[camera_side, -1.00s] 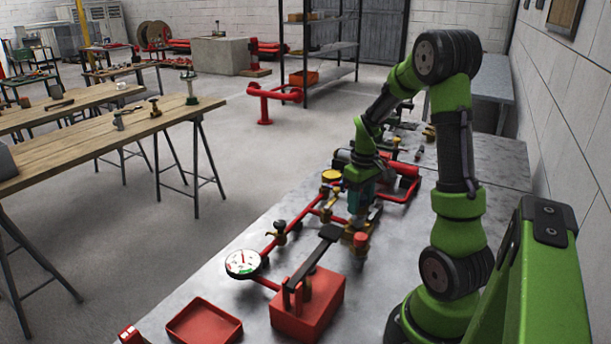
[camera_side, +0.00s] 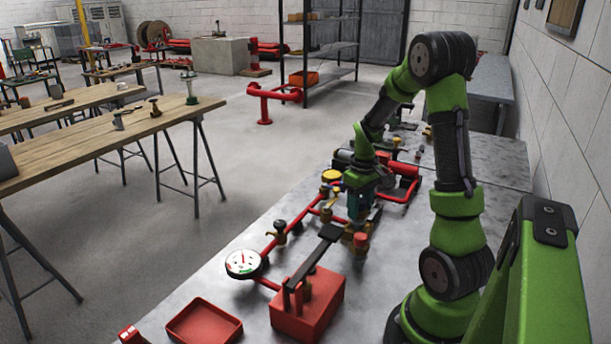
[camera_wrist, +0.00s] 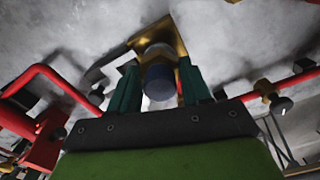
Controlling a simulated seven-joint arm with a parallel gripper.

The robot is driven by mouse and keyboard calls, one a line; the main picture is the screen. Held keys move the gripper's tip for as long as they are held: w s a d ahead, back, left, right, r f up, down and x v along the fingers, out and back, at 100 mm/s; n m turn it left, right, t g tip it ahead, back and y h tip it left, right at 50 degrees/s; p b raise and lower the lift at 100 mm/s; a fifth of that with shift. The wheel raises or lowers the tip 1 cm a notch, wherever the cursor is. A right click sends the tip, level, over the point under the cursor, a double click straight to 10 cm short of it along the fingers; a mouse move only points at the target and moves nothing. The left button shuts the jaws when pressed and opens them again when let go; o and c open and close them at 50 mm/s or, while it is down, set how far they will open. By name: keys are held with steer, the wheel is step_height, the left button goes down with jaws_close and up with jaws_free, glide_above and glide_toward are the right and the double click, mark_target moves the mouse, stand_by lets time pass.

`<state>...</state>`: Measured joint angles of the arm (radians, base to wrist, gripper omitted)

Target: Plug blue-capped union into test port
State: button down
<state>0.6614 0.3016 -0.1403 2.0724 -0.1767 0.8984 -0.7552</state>
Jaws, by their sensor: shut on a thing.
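My gripper (camera_side: 361,207) points down over the red pipework on the metal bench. In the wrist view its two teal fingers (camera_wrist: 158,88) are shut on the blue-capped union, whose dark blue cap (camera_wrist: 160,83) faces the camera. A pale grey collar shows behind the cap. A brass part (camera_wrist: 158,36) lies beyond the union; I cannot tell whether they touch. In the side view my gripper hides the union. A brass fitting with a red cap (camera_side: 360,240) stands just in front of my gripper. I cannot make out which opening is the test port.
A red hand pump box (camera_side: 308,312) with a black lever, a white gauge (camera_side: 243,263) and a red tray (camera_side: 204,322) are at the near end. Red pipes (camera_side: 300,219) with valves run along the bench. Bare metal shows left of the pipes.

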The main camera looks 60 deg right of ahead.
steer(key=shift+f, duration=0.8)
stand_by(1.0)
steer(key=shift+c, duration=2.2)
jaws_free()
step_height(320, 180, up, 17)
